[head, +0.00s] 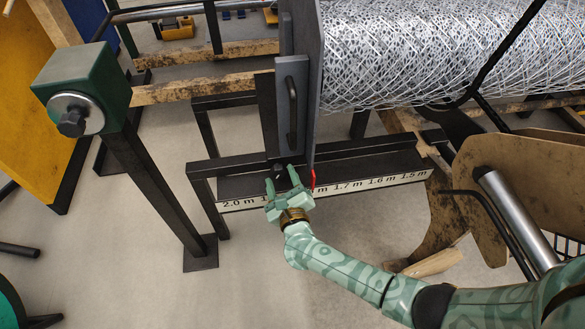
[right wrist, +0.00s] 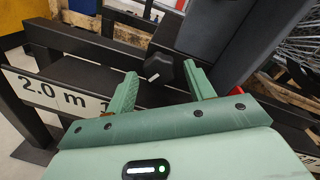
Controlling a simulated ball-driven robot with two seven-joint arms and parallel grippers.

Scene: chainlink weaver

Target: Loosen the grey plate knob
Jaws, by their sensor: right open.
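The grey plate (head: 293,70) stands upright at the end of the wire mesh roll, with a dark handle on its face. Its dark knob (head: 279,169) sits low at the plate's foot, by the scale rail. In the right wrist view the black knob (right wrist: 158,67) has a small white mark and lies just beyond and between my fingertips. My right gripper (head: 281,177) is open and empty, with one finger to each side of the knob's line. Contact with the knob cannot be made out. My left gripper is in neither view.
The scale rail (head: 240,205) with metre marks runs below the plate, and a red pointer (head: 313,179) is close right of my gripper. The wire mesh roll (head: 420,55) fills the upper right. A green post head (head: 85,85) stands left.

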